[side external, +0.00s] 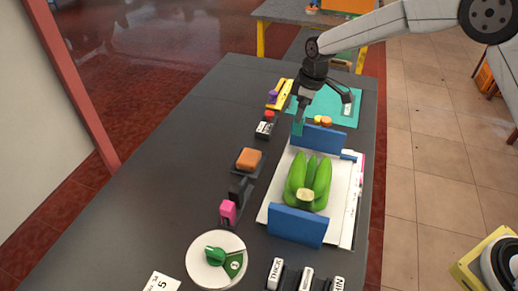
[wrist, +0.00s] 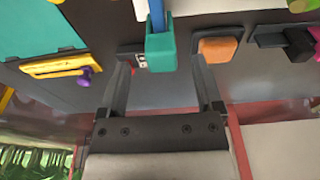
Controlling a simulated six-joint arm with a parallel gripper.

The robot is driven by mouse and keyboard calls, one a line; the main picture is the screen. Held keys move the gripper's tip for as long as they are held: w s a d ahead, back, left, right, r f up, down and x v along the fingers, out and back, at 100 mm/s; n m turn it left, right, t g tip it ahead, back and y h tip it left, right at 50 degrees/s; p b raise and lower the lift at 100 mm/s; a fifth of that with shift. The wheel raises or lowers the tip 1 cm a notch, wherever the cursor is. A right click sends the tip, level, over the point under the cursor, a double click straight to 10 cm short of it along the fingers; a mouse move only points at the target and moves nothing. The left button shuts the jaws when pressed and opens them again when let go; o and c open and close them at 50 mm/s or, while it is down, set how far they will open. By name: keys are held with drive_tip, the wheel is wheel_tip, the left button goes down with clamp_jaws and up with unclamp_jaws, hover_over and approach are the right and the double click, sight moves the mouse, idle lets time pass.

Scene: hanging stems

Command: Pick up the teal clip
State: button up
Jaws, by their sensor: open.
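The teal clip (wrist: 161,50) is a small block-like piece at the end of a blue strip (wrist: 157,14) in the wrist view. In the side view the teal clip (side external: 298,128) shows at the left end of the far blue panel (side external: 319,138). My gripper (wrist: 161,62) is open, with one finger on each side of the clip in the wrist view and visible gaps between. In the side view my gripper (side external: 301,110) points down just above the clip. Whether the fingertips reach down to its depth I cannot tell.
Green bananas (side external: 308,180) lie on a white tray (side external: 276,207) between the far blue panel and a near blue panel (side external: 296,226). An orange block (side external: 249,158), a pink block (side external: 228,210) and a white dial (side external: 202,270) stand to the left. The far left table is clear.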

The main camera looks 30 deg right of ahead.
drive_tip(key=shift+w+a+f, duration=0.1)
drive_tip(key=shift+a+f, duration=0.05)
drive_tip(key=shift+f, duration=0.9)
drive_tip(key=shift+w+a+f, duration=0.1)
drive_tip(key=shift+f, duration=0.9)
clamp_jaws()
drive_tip(key=shift+r, duration=0.1)
drive_tip(key=shift+r, duration=4.95)
